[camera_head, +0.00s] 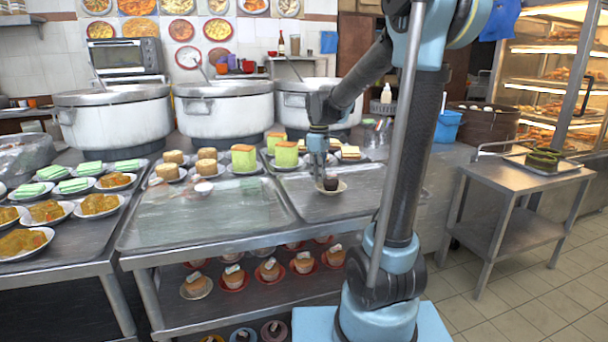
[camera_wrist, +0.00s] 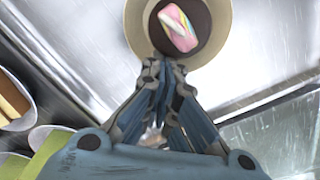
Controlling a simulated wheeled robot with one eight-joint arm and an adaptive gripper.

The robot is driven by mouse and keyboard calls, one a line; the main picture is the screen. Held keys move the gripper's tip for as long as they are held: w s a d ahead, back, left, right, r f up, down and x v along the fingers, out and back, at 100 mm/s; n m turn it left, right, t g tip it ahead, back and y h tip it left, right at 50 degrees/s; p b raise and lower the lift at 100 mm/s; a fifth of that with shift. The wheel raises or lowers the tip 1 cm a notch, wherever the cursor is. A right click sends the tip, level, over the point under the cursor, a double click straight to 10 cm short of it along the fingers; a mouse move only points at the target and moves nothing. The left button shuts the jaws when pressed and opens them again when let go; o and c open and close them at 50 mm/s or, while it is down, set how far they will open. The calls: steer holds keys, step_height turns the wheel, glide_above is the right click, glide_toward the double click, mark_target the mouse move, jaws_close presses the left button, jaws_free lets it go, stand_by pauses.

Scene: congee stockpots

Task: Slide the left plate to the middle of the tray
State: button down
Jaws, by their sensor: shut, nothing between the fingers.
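A small pale plate (camera_head: 342,188) with a dark round cake (camera_head: 330,183) stands alone on the right-hand metal tray (camera_head: 300,194). In the wrist view the plate (camera_wrist: 134,32) is at the top centre, and the cake (camera_wrist: 154,42) carries a pink and white topping. My gripper (camera_head: 320,177) is low over this tray. Its fingertips (camera_wrist: 165,66) are together and empty, right at the plate's near rim in the wrist view. I cannot tell whether they touch it. No second plate shows close beside this one.
Plates of green-and-yellow cakes (camera_head: 286,154) and bread slices (camera_head: 350,153) line the tray's back. Large stockpots (camera_head: 225,110) stand behind. The right tray's front is clear.

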steer(key=shift+s+d, duration=0.3)
steer(key=shift+d, duration=0.3)
steer(key=shift+a, duration=0.1)
